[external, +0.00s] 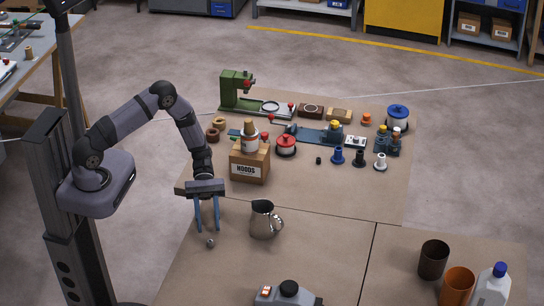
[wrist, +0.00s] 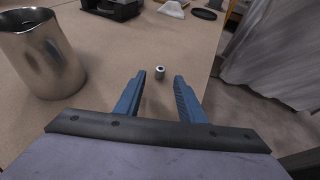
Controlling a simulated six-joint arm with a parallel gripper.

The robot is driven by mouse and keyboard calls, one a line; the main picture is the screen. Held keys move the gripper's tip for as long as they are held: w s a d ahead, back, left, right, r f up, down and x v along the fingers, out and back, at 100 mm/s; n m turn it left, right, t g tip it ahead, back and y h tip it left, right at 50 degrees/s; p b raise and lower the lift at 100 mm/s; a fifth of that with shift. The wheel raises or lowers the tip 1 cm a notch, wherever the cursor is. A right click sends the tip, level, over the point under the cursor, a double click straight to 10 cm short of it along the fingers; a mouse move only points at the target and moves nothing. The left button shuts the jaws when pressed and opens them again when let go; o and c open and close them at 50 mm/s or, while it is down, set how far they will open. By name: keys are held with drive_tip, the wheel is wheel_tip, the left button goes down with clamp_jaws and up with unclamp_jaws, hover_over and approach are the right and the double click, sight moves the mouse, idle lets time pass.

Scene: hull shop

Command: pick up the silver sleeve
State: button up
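The silver sleeve (external: 210,243) is a small, short grey cylinder standing on the brown table near its left edge. In the wrist view the sleeve (wrist: 160,73) shows a dark hole in its top. My gripper (external: 208,229) points down just above and behind the sleeve. Its two blue fingers are open, with nothing between them that I can see being held. In the wrist view the sleeve appears in the gap between the open fingertips (wrist: 160,77), apart from both fingers. Whether it lies fully between them in depth I cannot tell.
A metal pitcher (external: 264,220) stands close to the right of my gripper. A cardboard box marked HOODS (external: 250,161) is behind it. A grey device (external: 287,294) is at the front.

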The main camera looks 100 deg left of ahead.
sight(210, 240)
drive_tip(key=shift+w+d+p, duration=0.1)
drive_tip(key=shift+d+p, duration=0.25)
drive_tip(key=shift+d, duration=0.05)
drive_tip(key=p+x, duration=0.1)
drive_tip(key=x, duration=0.2)
drive_tip(key=shift+d+p, duration=0.1)
drive_tip(key=shift+p, duration=0.2)
drive_tip(key=shift+w+d+f, duration=0.3)
drive_tip(key=shift+d, duration=0.15)
drive_tip(key=shift+c, duration=0.2)
clamp_jaws()
